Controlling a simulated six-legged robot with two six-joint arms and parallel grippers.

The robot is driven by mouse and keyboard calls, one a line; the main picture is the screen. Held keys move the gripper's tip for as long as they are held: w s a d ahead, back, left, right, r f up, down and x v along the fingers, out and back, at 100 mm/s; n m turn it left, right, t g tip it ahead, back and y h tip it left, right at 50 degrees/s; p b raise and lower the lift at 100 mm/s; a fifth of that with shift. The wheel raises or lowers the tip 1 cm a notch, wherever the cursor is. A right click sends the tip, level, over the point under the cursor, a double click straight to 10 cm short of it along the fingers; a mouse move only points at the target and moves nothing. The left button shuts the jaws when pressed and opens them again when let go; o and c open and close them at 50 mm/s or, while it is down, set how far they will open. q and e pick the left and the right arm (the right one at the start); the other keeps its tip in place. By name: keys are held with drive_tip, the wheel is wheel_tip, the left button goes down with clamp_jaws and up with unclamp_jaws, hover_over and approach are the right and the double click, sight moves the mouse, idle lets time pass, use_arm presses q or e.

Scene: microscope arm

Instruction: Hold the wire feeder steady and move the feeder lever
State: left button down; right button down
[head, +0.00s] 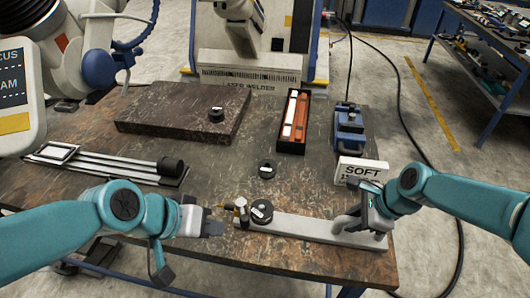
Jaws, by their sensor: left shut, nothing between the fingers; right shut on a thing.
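A long grey bar-shaped device (305,228) lies along the front edge of the table, with a round black knob (262,212) and a small brass fitting (239,205) at its left end. I cannot tell for sure that this is the wire feeder, and no part is clearly its lever. My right gripper (358,226) is shut on the device's right end and hides part of it. My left gripper (218,227) is shut and empty, just left of the brass fitting; I cannot tell whether they touch.
A blue device (349,127) with a cable stands at the back right, behind a white SOFT box (361,171). A black tray (292,146) holds coloured bars.

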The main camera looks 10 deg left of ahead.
drive_tip(key=shift+w+r, duration=0.1)
drive_tip(key=shift+r, duration=0.05)
drive_tip(key=c, duration=1.1)
unclamp_jaws()
drive_tip(key=shift+c, duration=0.2)
drive_tip(key=o, duration=0.3)
